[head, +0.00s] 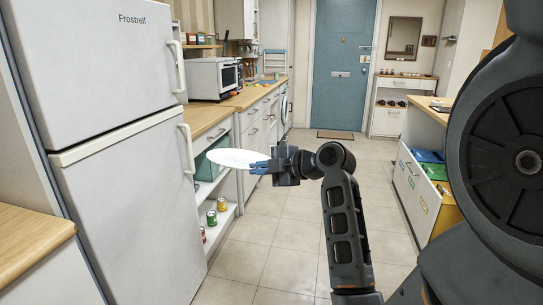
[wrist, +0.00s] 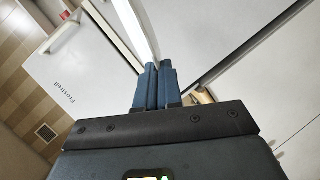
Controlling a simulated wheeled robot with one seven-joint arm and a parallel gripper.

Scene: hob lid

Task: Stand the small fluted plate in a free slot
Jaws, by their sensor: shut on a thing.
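My gripper (head: 262,167) is shut on a white plate (head: 230,158) and holds it out level in the air, in front of the counter by the fridge. In the wrist view the plate (wrist: 134,28) shows edge-on as a white strip between the blue fingers (wrist: 154,85). The plate looks plain and pale; I cannot make out fluting on it.
A white fridge (head: 115,130) stands close on the left. Open shelves with cans (head: 212,218) are below the plate. A microwave (head: 214,76) stands on the left counter. Coloured bins (head: 430,160) are at the right. The tiled floor between is clear up to the blue door (head: 342,70).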

